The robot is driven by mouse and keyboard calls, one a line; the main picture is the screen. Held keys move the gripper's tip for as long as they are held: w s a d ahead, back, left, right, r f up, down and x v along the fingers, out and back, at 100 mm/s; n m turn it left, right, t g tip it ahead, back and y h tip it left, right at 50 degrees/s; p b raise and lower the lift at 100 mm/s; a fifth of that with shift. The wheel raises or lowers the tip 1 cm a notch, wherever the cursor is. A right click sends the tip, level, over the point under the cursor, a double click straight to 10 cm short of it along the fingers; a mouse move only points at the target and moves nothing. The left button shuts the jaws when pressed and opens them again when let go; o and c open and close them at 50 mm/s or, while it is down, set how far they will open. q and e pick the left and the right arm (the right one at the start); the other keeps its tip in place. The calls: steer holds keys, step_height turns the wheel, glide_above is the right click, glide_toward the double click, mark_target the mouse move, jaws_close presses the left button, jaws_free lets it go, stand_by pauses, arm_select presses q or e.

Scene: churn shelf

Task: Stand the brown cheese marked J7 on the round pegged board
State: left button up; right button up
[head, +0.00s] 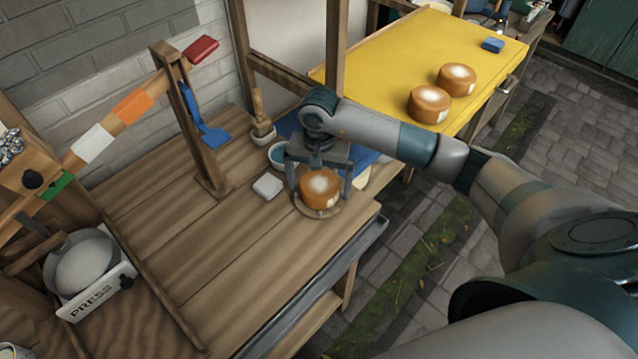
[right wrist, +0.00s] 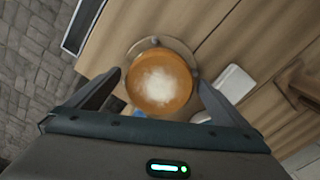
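A brown cheese (head: 320,190) with a pale dusted top sits upright on the round board (head: 325,213) near the bench's front right corner. Its label is too small to read, so I cannot confirm J7. The cheese also shows in the right wrist view (right wrist: 158,85), with the board's rim (right wrist: 172,43) around its far side. My right gripper (head: 319,178) is low over it, one finger on each side. Small gaps show between fingers and cheese, so the gripper looks open. Most of the board and its pegs are hidden under the cheese. My left gripper is not in view.
Two more brown cheeses (head: 429,104) (head: 457,80) sit on the yellow table (head: 385,55). A wooden post (head: 190,120) rises at left. The front bench planks are clear.

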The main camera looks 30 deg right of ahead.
stand_by(0.3)
steer(key=shift+r, duration=0.5)
step_height(320, 180, up, 16)
steer(key=b, duration=0.4)
steer(key=shift+r, duration=0.2)
